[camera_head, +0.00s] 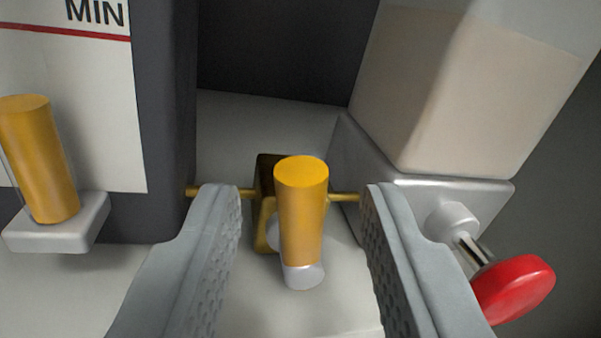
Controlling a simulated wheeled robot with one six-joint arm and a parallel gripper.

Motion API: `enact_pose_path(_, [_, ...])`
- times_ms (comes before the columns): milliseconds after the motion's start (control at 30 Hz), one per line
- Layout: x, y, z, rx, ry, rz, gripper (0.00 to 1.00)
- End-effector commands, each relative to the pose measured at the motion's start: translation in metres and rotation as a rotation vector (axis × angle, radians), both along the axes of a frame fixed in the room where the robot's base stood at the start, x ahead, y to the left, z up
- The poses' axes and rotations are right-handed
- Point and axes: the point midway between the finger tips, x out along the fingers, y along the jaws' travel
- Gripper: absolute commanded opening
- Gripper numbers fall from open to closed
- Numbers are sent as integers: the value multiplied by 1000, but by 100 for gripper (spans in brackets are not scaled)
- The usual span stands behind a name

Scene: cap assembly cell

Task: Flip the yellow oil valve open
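The yellow oil valve handle (301,212) is a short yellow cylinder with a silver-grey base end, in the middle of the view. It stands in front of a dark gold block, with a thin brass pipe (344,197) running out to both sides. My gripper (302,205) is open, with one grey ridged finger on each side of the handle. Gaps show between the handle and both fingers, so neither is touching it. Part of the valve body behind the handle is hidden by the handle.
A second yellow cylinder (40,160) stands on a light bracket at the left, before a white panel marked MIN. A red knob (512,289) on a metal stem sticks out at the lower right. Above it, a translucent tank (470,90) with beige contents sits on a grey base.

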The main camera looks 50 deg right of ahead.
Motion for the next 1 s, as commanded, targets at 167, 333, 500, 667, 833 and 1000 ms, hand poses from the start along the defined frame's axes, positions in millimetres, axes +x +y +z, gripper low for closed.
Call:
enact_pose_path(167, [3, -3, 0, 0, 0, 0, 36])
enact_pose_path(333, [3, -3, 0, 0, 0, 0, 36])
enact_pose_path(500, [3, -3, 0, 0, 0, 0, 5])
enact_pose_path(667, [3, -3, 0, -1, 1, 0, 0])
enact_pose_path(833, [3, -2, -1, -16, 11, 0, 0])
enact_pose_path(1000, [4, 0, -2, -70, 44, 0, 0])
